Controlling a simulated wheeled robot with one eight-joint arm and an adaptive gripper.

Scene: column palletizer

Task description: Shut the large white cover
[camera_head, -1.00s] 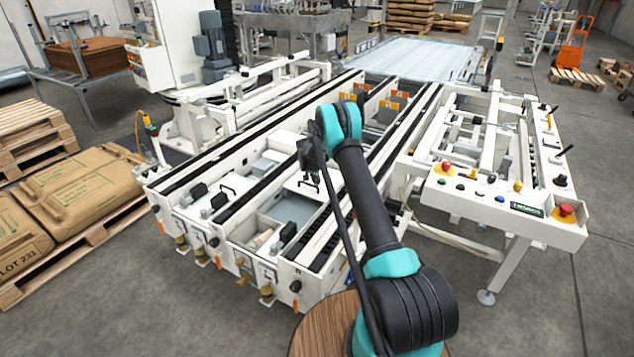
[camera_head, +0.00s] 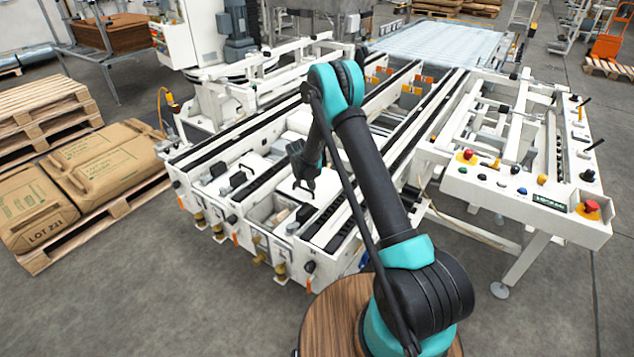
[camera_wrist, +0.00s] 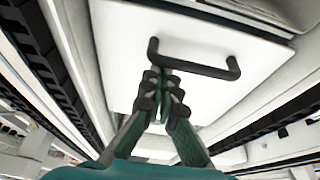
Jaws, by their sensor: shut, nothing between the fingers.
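The large white cover (camera_head: 284,187) lies among the machine's rails, behind a compartment (camera_head: 262,209) that still shows open at its front. In the wrist view the cover (camera_wrist: 118,45) is a flat white panel with a black bar handle (camera_wrist: 200,66). My gripper (camera_head: 304,188) is over the cover. In the wrist view its fingers (camera_wrist: 162,88) are shut and empty, at the left end of the handle. I cannot tell whether they touch it. My arm and fingers hide part of the cover.
Black-topped rails (camera_head: 345,205) run along both sides of the compartments. A smaller black handle (camera_head: 248,168) shows to the left. A control panel (camera_head: 530,190) with buttons stands at right. Sacks on a pallet (camera_head: 100,160) lie at left, with open floor in front.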

